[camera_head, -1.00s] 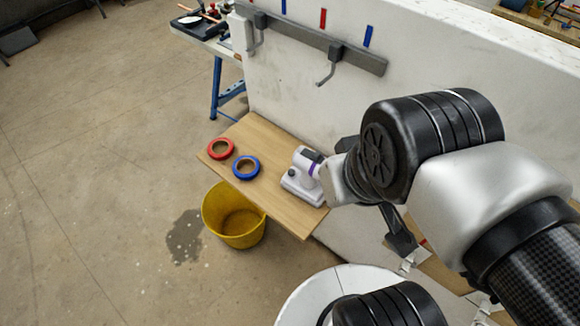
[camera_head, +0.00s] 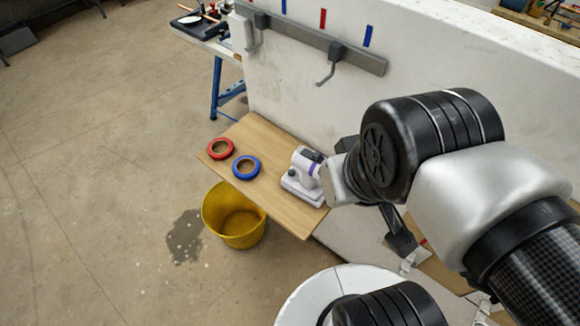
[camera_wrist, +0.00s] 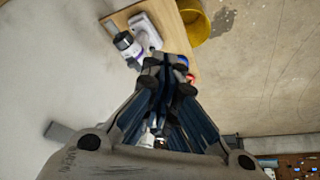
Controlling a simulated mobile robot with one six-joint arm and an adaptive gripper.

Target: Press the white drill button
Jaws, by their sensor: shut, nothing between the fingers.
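The white drill (camera_head: 301,178) with a purple band and a dark end stands on the wooden shelf (camera_head: 262,140), near its right end. My gripper (camera_wrist: 167,72) is shut and empty in the wrist view, just below and right of the drill in the picture. Whether it touches the drill I cannot tell. In the head view my arm hides most of the gripper, right of the drill.
A red tape roll (camera_head: 220,148) and a blue tape roll (camera_head: 246,167) lie left of the drill. A yellow bucket (camera_head: 234,215) stands on the floor below the shelf. A white wall with a grey hook rail (camera_head: 310,38) rises behind. The floor at left is largely clear.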

